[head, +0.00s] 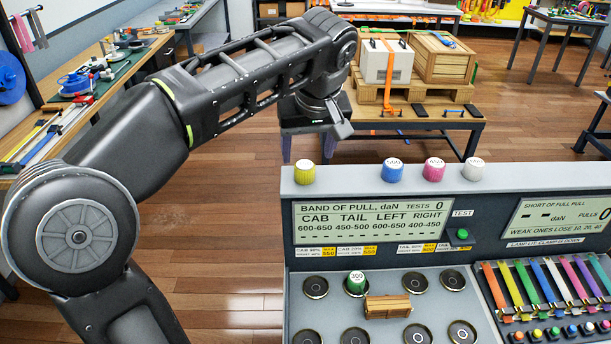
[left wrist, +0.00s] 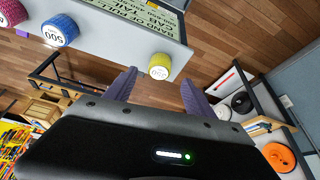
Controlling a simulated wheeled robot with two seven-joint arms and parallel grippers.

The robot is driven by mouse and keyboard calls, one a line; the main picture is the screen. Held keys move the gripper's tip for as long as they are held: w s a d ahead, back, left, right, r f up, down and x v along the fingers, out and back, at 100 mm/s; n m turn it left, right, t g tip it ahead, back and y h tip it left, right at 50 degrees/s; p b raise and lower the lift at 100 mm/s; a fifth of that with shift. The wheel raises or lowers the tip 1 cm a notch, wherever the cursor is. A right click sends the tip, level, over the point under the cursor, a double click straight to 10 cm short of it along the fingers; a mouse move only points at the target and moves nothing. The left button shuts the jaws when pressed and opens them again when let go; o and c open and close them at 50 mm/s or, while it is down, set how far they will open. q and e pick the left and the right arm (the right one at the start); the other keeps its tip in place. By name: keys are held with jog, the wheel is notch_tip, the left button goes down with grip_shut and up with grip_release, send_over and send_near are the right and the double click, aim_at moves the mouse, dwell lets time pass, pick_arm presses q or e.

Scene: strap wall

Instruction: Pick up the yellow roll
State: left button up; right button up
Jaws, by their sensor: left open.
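The yellow roll (head: 305,172) stands upright at the left end of the grey panel's top ledge (head: 345,180). It also shows in the left wrist view (left wrist: 160,66), at the ledge's end. My left gripper (head: 296,148) is open and empty, with purple fingers, just beyond the roll in the head view. In the left wrist view the roll lies in line with the gap between the fingertips (left wrist: 159,80). I cannot tell the exact distance; the fingers do not appear to hold it. My right gripper is not in view.
Blue (head: 393,170), pink (head: 434,170) and white (head: 473,169) rolls stand along the same ledge to the right. A green-and-white roll (head: 356,284) and a wooden block (head: 387,306) are on the lower panel. A table with crates (head: 443,58) stands behind. Floor left of the panel is clear.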

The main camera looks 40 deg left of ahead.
aim_at(305, 166)
pick_arm(q)
jog(key=shift+w+a+f, duration=0.1)
jog(key=shift+f, duration=0.45)
jog(key=shift+r, duration=0.1)
jog(key=shift+x, duration=2.65)
jog(key=shift+a, duration=0.1)
jog(key=shift+r, duration=0.1)
grip_shut()
